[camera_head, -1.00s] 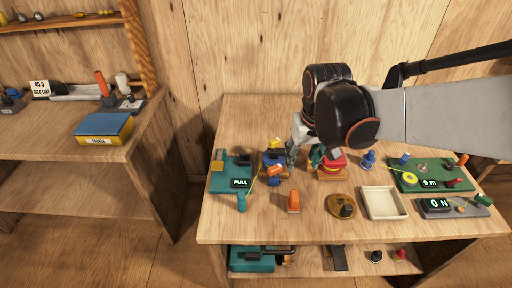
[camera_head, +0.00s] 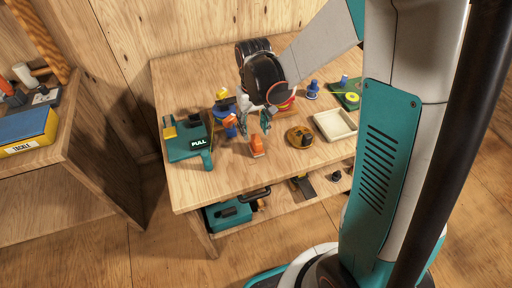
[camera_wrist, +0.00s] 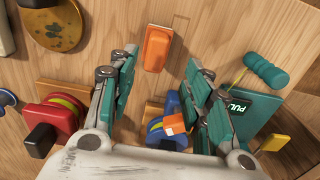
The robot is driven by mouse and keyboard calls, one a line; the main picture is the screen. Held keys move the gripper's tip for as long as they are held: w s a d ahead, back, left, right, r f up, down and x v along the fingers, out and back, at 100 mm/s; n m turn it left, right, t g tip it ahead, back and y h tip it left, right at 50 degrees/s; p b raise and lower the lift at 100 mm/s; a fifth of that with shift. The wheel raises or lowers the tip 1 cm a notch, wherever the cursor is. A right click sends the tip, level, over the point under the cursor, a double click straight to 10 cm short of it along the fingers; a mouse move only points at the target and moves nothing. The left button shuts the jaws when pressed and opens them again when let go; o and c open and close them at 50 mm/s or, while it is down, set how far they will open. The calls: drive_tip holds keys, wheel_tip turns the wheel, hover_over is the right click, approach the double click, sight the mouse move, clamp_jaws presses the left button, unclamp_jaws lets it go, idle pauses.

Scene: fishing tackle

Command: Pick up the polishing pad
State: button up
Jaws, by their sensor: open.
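An orange block with a pale base, seemingly the polishing pad (camera_head: 256,147), lies on the wooden table near its front edge. In the wrist view the pad (camera_wrist: 158,48) shows at top centre, lying on the wood. My gripper (camera_head: 254,124) is open and empty, pointing down just behind the pad in the head view. In the wrist view its two teal-padded fingers (camera_wrist: 158,62) stand apart, with the pad framed between their tips. I cannot tell the height of the tips above the table.
A teal PULL device (camera_head: 188,145) stands left, with a blue reel (camera_head: 224,108) behind the pad. A round speckled disc (camera_head: 299,137) with a black knob and a cream tray (camera_head: 335,124) lie right. A red reel (camera_wrist: 62,118) is close to one finger. Bare wood surrounds the pad.

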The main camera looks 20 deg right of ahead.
sight(256, 139)
drive_tip(key=shift+s+d+f+b, duration=0.15)
drive_tip(key=shift+f+b, duration=0.65)
drive_tip(key=shift+f, duration=0.8)
drive_tip(key=shift+d+f+b, duration=0.15)
drive_tip(key=shift+f+b, duration=0.6)
drive_tip(key=shift+f, duration=0.8)
drive_tip(key=shift+r, duration=0.1)
clamp_jaws()
